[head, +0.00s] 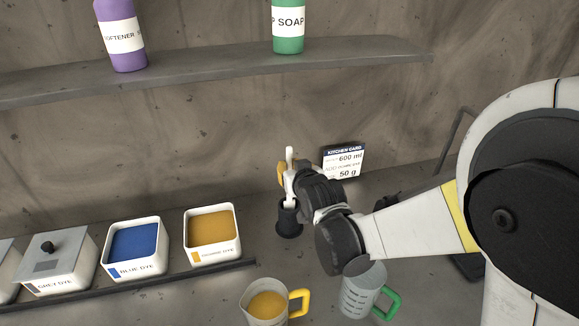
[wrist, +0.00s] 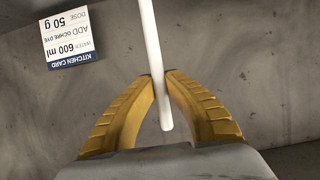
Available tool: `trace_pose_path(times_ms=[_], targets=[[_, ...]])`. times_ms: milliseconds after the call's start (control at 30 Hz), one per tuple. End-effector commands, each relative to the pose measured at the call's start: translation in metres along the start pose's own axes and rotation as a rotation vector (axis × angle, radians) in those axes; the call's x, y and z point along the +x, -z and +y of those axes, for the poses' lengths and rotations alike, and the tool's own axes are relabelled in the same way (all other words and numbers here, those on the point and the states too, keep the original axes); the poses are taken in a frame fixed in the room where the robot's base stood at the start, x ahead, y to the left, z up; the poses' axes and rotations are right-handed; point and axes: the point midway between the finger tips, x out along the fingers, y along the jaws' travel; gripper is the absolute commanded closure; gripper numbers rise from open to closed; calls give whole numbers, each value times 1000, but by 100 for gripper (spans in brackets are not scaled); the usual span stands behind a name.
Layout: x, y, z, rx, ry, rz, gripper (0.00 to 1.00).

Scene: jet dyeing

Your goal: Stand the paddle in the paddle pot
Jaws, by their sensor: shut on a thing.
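The white paddle (head: 289,155) is upright in the head view, in the yellow fingers of my gripper (head: 283,176). In the wrist view the paddle (wrist: 150,45) runs as a slim white rod between the closed fingertips of my gripper (wrist: 159,78), slightly tilted in that picture. The paddle pot (head: 289,222) is a small dark cup on the counter, directly below my gripper in the head view. The paddle's lower part shows at the pot's mouth. I cannot tell whether its end is inside the rim or in front of it. My gripper's dark body hides part of the paddle.
An ochre dye bin (head: 212,231) and a blue dye bin (head: 136,249) stand left of the pot. A yellow-handled jug (head: 262,306) and a green-handled jug (head: 362,290) stand in front. A kitchen card (head: 343,161) is behind my gripper. A shelf (head: 210,73) runs above.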

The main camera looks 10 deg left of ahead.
Motion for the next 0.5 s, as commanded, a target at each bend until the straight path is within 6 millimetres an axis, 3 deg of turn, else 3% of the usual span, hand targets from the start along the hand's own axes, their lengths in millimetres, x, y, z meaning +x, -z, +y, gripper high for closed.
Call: trace_pose_path(times_ms=[500], targets=[[3, -8, 0, 0, 0, 0, 100]])
